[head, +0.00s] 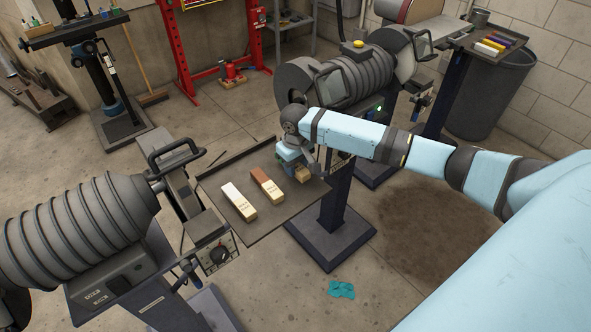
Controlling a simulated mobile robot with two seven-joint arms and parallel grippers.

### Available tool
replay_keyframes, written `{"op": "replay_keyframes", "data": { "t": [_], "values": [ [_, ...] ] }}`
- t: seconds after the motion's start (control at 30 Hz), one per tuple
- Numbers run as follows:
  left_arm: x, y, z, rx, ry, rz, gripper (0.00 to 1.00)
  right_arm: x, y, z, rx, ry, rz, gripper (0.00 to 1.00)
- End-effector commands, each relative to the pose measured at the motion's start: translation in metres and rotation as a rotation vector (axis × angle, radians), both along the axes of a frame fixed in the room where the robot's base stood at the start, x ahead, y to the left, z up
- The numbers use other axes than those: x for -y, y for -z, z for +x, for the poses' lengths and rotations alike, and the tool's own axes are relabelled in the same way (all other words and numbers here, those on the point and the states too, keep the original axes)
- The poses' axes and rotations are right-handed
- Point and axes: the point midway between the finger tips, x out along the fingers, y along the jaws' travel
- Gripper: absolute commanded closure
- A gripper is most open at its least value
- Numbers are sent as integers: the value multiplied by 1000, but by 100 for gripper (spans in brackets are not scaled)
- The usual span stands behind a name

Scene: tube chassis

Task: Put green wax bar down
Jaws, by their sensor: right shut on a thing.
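My right gripper (300,172) reaches in from the right and points down over the right part of a dark flat tray (272,222). It is shut on a bar, of which only a tan end (303,175) shows below the fingers. The gripper hides the rest, so I cannot make out any green on it. I cannot tell whether the bar touches the tray. A white bar (238,202) and a brown-and-cream bar (266,186) lie side by side on the tray, left of the gripper. My left gripper is not in view.
A ribbed grey machine (85,230) stands at the left of the tray, another (350,78) behind it. More bars lie on a far tray (473,41) at the upper right. A teal rag (341,289) lies on the floor. The tray's front part is bare.

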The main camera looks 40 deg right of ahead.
Motion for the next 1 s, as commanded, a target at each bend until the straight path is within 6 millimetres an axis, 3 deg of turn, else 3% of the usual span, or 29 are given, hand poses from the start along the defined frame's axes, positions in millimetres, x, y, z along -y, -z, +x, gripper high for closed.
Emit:
{"op": "replay_keyframes", "data": {
  "t": [0.13,0.47,0.5,0.6,0.9,1.0],
  "values": [
    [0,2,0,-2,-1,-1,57,0,19,0,0,0,0,88],
    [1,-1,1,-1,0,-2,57,0,20,0,1,1,0,88],
    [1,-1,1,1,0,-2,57,0,22,0,1,1,0,62],
    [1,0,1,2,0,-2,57,0,22,0,1,0,0,39],
    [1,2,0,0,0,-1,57,0,21,0,1,0,-1,39],
    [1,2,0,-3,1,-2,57,0,12,1,3,0,0,39]
  ]
}}
